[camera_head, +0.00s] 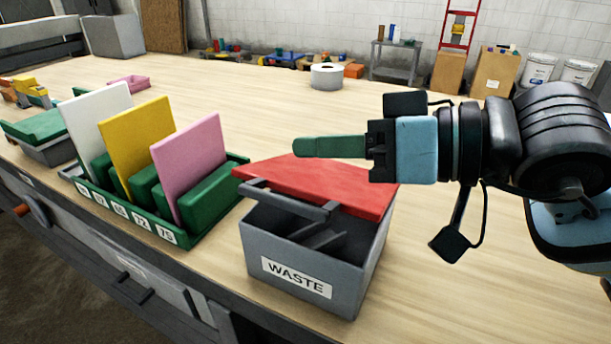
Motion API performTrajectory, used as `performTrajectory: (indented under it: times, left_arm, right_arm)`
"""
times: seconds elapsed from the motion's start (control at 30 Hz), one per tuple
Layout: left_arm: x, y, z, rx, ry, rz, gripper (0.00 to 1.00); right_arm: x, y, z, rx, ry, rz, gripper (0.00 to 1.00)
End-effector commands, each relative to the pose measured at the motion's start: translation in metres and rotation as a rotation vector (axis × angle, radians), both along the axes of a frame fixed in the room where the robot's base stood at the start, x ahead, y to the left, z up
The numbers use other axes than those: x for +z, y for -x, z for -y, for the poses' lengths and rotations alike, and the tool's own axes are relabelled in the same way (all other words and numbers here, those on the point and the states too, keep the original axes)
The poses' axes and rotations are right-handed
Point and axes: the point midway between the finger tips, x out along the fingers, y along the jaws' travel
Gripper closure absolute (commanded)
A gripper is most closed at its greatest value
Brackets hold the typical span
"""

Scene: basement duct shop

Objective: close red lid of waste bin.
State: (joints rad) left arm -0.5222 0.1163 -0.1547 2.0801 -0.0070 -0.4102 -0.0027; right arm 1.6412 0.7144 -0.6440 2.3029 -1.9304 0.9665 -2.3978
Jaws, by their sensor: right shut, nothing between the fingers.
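The grey waste bin (304,287) stands on the workbench in the middle of the head view, with a white WASTE label on its front. Its red lid (335,188) is partly open: its front edge is raised above the bin's rim, and the dark inside shows below it. A dark grey bar (290,200) runs along the lid's front edge. My right gripper (318,147) comes in from the right, shut and empty. Its green fingers point left, just above the lid's back part in the picture; I cannot tell whether they touch it. My left gripper is not in view.
A green rack (190,238) with white, yellow and pink panels stands close to the bin's left. A green-lidded grey box (45,150) is farther left. A tape roll (326,77) stands at the bench's back. The wooden bench top (450,290) right of the bin is clear.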

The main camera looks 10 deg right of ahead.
Motion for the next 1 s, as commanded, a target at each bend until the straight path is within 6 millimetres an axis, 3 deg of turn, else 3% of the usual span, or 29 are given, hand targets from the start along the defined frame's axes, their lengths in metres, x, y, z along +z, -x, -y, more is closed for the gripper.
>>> performTrajectory:
  times: [0.07,0.33,1.0]
  left_arm:
    - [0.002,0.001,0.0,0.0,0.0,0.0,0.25]
    - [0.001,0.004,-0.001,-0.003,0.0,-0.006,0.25]
    - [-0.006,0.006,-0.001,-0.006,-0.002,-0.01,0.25]
  right_arm:
    - [-0.002,-0.006,-0.014,0.004,-0.001,-0.001,1.0]
    - [-0.035,0.004,-0.018,-0.001,0.001,-0.004,1.0]
    - [-0.049,0.004,-0.018,-0.001,0.0,-0.002,1.0]
